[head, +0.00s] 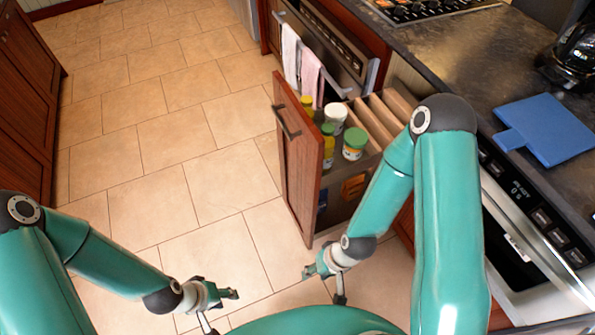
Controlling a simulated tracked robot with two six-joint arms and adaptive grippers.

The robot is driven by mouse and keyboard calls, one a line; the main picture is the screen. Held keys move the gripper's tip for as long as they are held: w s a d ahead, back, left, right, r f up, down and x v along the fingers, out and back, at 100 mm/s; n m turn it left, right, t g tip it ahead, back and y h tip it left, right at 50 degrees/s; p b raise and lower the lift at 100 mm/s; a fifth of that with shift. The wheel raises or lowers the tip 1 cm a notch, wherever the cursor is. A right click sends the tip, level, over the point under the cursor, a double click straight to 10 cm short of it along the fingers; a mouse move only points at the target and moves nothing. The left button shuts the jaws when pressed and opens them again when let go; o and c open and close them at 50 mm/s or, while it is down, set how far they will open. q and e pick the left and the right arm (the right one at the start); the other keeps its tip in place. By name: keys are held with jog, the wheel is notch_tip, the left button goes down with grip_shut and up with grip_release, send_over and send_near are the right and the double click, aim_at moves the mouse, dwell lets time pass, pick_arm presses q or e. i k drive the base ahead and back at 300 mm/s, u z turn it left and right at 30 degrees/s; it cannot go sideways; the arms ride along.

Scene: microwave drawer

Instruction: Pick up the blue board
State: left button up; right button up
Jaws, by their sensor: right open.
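The blue board (555,130) lies flat on the dark countertop at the right, its short handle pointing left toward the counter's front edge. My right gripper (323,287) is open and empty, low over the floor in front of the open drawer, well to the left of the board and apart from it. My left gripper (222,308) has its fingers spread and is empty, low over the floor at the bottom, further from the board.
An open drawer (299,165) holds several jars and bottles. A microwave drawer (540,215) sits below the counter near the board. A coffee maker (575,50) stands behind the board, and a cooktop (425,8) is at the back. The tiled floor (170,130) is clear.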

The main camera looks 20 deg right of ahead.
aim_at(539, 123)
jog(key=u, duration=1.2)
jog(key=i, duration=0.15)
jog(key=z, duration=3.1)
jog(key=k, duration=0.8)
jog(key=z, duration=0.2)
jog(key=i, duration=0.8)
jog(key=u, duration=0.1)
